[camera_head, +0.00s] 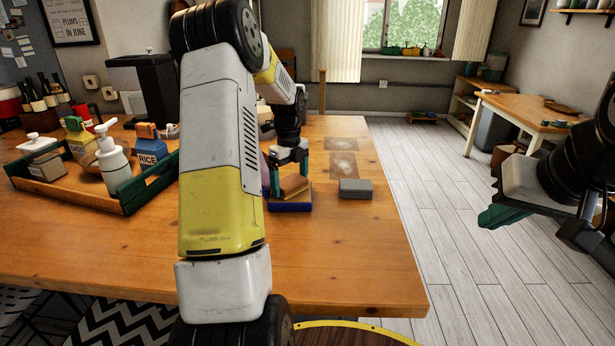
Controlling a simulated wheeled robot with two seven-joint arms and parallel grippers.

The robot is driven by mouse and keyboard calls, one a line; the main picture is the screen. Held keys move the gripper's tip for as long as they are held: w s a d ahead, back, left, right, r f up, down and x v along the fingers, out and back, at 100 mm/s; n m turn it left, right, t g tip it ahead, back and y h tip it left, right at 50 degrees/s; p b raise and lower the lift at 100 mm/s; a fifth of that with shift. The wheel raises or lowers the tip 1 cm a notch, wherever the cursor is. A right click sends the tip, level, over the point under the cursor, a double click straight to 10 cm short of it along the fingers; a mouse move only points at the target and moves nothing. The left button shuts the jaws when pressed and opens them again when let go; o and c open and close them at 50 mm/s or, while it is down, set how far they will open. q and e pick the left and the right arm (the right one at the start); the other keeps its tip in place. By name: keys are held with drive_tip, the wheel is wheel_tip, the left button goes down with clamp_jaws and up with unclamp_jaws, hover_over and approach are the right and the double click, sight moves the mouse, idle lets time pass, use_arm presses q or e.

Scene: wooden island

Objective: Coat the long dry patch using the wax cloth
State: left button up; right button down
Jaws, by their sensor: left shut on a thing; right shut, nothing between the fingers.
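My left gripper (290,172) is low over the far right part of the wooden island (345,245), shut on a tan-brown folded thing that looks like the wax cloth (294,186). The cloth is just over or on a dark blue flat block or tin (291,205); I cannot tell whether they touch. Two pale, dull patches lie to the right on the island top: a farther one (342,144) and a nearer one (343,166). I cannot tell surely which is the long dry patch. My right gripper (495,216) is shut and empty, off the island over the floor.
A grey block (355,188) lies by the nearer patch. A purple thing (265,172) is partly hidden behind my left arm. A green-edged wooden tray (85,205) at left holds bottles and boxes. The island's right edge is close to the patches.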

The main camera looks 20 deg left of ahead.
sight(290, 181)
use_arm(q)
drive_tip(key=shift+r, duration=3.5)
